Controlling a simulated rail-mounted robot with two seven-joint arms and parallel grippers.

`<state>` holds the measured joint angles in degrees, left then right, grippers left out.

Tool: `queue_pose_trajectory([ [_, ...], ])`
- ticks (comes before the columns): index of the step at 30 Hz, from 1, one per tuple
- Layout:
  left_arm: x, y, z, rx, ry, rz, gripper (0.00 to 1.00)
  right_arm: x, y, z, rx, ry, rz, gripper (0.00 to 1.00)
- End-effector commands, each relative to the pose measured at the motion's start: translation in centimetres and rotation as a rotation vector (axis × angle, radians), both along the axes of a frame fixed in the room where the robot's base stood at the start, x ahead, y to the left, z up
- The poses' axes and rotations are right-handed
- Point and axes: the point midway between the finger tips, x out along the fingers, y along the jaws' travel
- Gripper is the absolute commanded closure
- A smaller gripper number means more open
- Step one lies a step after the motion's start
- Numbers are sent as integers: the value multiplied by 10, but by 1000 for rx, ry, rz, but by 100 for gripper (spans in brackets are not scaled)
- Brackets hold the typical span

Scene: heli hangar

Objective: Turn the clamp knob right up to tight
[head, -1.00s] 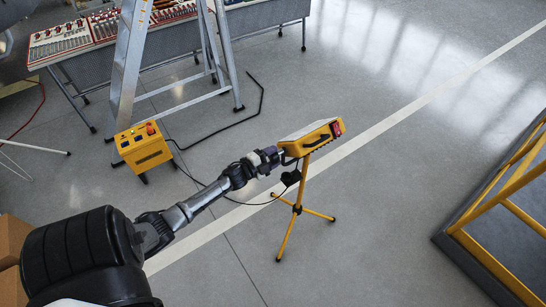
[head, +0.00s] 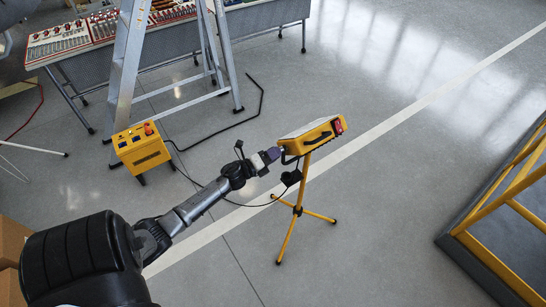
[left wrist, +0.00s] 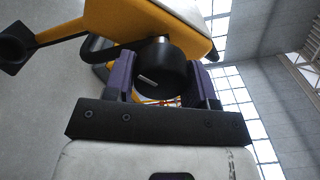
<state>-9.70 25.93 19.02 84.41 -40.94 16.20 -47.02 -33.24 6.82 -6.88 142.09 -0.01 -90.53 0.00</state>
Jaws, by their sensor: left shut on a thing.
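The clamp knob (left wrist: 152,76) is a round black knob with a short pale mark on its face, under the yellow lamp head (left wrist: 140,20) in the left wrist view. My left gripper (left wrist: 165,85) has its purple fingers on either side of the knob and is shut on it. In the head view the left gripper (head: 272,155) reaches the near left side of the yellow lamp (head: 312,133), which stands on a yellow tripod (head: 297,212). The knob is hidden there by the gripper. My right gripper is not in view.
A silver stepladder (head: 128,70) and a yellow power box (head: 142,148) stand behind to the left. A black cable (head: 250,203) runs across the floor to the lamp. A yellow-railed platform (head: 500,210) is at the right. Floor around the tripod is clear.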

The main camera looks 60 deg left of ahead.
Motion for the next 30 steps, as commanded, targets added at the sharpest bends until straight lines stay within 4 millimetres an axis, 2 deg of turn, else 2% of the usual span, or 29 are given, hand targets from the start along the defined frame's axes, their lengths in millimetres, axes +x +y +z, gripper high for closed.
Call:
queue_pose_trajectory([
  [9,0,1,-1,91,7,0,73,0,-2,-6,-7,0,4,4],
  [24,0,1,0,107,9,0,73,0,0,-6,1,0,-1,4],
  [25,0,1,0,107,9,0,48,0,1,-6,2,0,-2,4],
  [30,0,0,0,106,8,0,32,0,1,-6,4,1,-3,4],
])
